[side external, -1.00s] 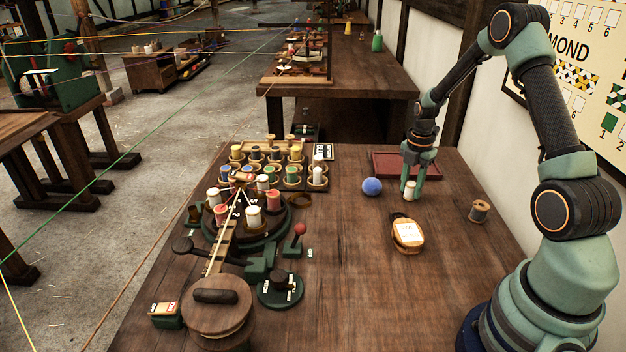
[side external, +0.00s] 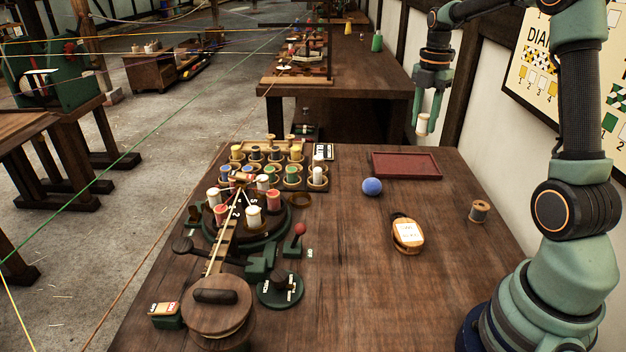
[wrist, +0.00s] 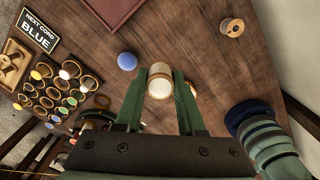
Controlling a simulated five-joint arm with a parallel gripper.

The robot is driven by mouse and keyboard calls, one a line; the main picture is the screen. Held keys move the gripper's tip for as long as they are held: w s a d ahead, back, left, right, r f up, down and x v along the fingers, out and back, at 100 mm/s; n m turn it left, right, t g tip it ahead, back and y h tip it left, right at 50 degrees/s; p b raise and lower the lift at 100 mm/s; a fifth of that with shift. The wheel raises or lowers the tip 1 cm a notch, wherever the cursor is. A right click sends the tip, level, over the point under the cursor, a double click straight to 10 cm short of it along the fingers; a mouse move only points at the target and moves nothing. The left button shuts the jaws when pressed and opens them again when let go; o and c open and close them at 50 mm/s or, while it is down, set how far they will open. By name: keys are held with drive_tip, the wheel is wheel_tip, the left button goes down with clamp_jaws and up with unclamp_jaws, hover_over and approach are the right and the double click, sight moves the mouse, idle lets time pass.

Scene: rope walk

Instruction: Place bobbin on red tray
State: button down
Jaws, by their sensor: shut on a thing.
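My gripper (side external: 426,121) is shut on a white bobbin (side external: 422,125) with wooden ends and holds it in the air, well above the table's far part. In the wrist view the bobbin (wrist: 160,82) sits between the two green fingers. The red tray (side external: 407,165) lies empty on the table, a flat dark-red rectangle near the wall side. In the wrist view only part of the red tray (wrist: 110,8) shows, at the top edge.
A blue ball (side external: 372,186) lies beside the tray's near left corner. A wooden case with a white label (side external: 407,234) and an empty-looking spool (side external: 479,211) are nearer. A rack of bobbins (side external: 284,163) and a braiding machine (side external: 232,235) fill the left.

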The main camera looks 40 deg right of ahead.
drive_tip(key=shift+w+d+r, duration=0.2)
drive_tip(key=shift+r, duration=0.1)
drive_tip(key=r+m, duration=0.1)
drive_tip(key=r, duration=0.1)
hover_over(417, 169)
drive_tip(key=a, duration=0.2)
drive_tip(key=shift+d, duration=0.85)
drive_tip(key=shift+m, duration=0.3)
wheel_tip(417, 169, down, 20)
drive_tip(key=shift+f, duration=0.25)
drive_tip(key=shift+f, duration=0.1)
drive_tip(key=c, duration=0.5)
unclamp_jaws()
